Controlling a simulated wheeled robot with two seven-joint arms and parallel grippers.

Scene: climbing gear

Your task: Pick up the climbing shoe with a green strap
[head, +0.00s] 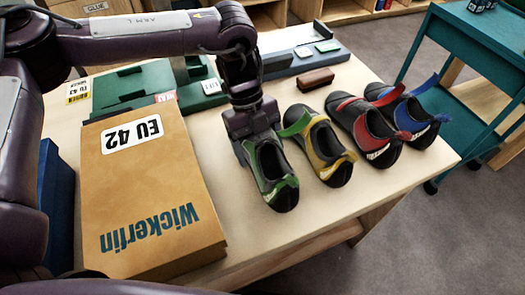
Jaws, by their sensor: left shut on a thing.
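A row of climbing shoes stands on the table. The leftmost is a black shoe with green trim (275,182). My left gripper (252,137) comes down over its heel end and is shut on it, hiding the heel. A green strap (296,123) sticks up between this shoe and the yellow shoe (325,152); I cannot clearly tell which of the two it is fixed to. To the right are a red shoe (366,128) and a blue shoe (412,118), with blue and red straps around them. I cannot tell whether the held shoe is clear of the table. My right gripper is out of view.
A brown shoe box (150,180) lies left of the held shoe. Behind are a green case (125,90), a grey-blue tray (300,55) and a small brown block (316,80). A teal cart (475,45) stands at the right. Bare table (320,215) lies in front of the shoes.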

